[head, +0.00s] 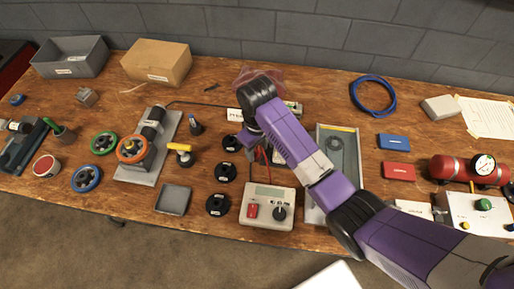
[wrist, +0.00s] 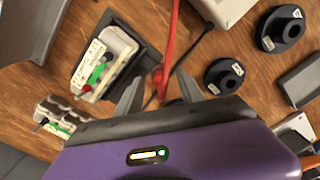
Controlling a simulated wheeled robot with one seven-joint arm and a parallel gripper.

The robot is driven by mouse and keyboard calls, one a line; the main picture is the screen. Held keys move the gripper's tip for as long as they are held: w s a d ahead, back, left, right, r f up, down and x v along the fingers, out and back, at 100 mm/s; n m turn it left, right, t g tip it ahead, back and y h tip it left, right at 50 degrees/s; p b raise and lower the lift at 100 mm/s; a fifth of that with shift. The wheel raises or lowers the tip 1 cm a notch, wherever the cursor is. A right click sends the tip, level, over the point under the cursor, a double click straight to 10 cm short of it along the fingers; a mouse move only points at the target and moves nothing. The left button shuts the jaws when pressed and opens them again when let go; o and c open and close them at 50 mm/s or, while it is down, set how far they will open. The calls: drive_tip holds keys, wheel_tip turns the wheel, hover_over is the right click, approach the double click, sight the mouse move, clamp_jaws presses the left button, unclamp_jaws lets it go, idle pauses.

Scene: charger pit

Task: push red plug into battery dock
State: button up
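In the wrist view, a dark grey dock (wrist: 137,33) holds a white block with a red and a green terminal, left of my gripper. My gripper (wrist: 158,92) points at the table with its two fingers spread apart. A red lead (wrist: 170,40) runs down between the fingers and thickens into a red piece (wrist: 158,80) that may be the red plug. Its tip is hidden behind the gripper body, and no finger clearly touches it. A black lead passes close to the right finger.
A second white block (wrist: 60,118) sits near the dock.

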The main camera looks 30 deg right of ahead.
sight(257, 150)
wheel_tip(257, 150, up, 8)
drive_tip(key=shift+f, duration=0.1)
idle(0.6)
drive_tip(key=shift+w, duration=0.1)
idle(0.3)
